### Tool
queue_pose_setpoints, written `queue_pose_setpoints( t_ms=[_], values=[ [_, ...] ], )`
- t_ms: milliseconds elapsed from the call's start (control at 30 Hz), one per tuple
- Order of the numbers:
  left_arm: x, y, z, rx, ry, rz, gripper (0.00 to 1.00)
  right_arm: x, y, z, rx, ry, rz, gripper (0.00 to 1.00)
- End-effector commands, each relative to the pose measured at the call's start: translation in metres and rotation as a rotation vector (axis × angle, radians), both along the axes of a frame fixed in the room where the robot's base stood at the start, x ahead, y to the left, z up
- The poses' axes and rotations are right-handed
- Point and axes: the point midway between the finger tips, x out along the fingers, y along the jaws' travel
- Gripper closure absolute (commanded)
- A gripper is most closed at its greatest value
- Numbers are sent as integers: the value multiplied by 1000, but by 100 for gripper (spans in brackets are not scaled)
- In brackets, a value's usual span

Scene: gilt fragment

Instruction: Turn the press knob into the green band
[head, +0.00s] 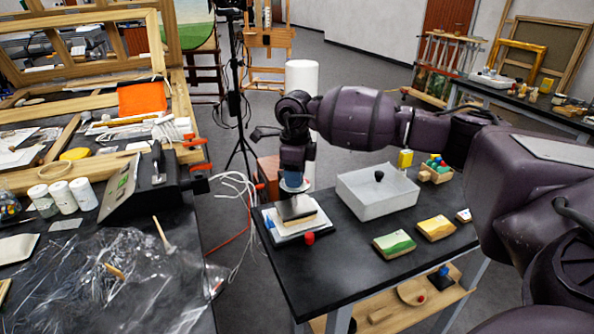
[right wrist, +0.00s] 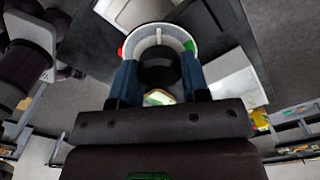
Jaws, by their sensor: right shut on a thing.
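My right gripper (head: 293,172) points down over the small press (head: 299,224) near the left end of the black table. In the right wrist view, my right gripper (right wrist: 160,80) has its blue fingers on both sides of the dark round knob (right wrist: 158,68) and is shut on it. A pale ring (right wrist: 146,38) surrounds the knob. The green band (right wrist: 189,46) shows at the ring's upper right, and a red patch shows at its left. A narrow pale mark stands above the knob, but I cannot tell for sure whether it is the pointer. My left gripper is out of view.
A red knob (head: 309,238) sits at the press's front. The left bench (head: 190,290) is cluttered, with loose cables between.

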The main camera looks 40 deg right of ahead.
Motion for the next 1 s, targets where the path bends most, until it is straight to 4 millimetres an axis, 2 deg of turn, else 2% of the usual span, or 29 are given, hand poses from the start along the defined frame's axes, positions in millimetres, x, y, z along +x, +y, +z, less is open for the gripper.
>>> queue_pose_setpoints(
  t_ms=[33,567,1000],
  values=[
    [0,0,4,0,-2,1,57,0,-1,5,-1,-5,-46,82],
    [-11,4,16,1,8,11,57,0,0,5,0,-3,-548,82],
    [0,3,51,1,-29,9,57,0,0,4,1,-3,-963,82]
  ],
)
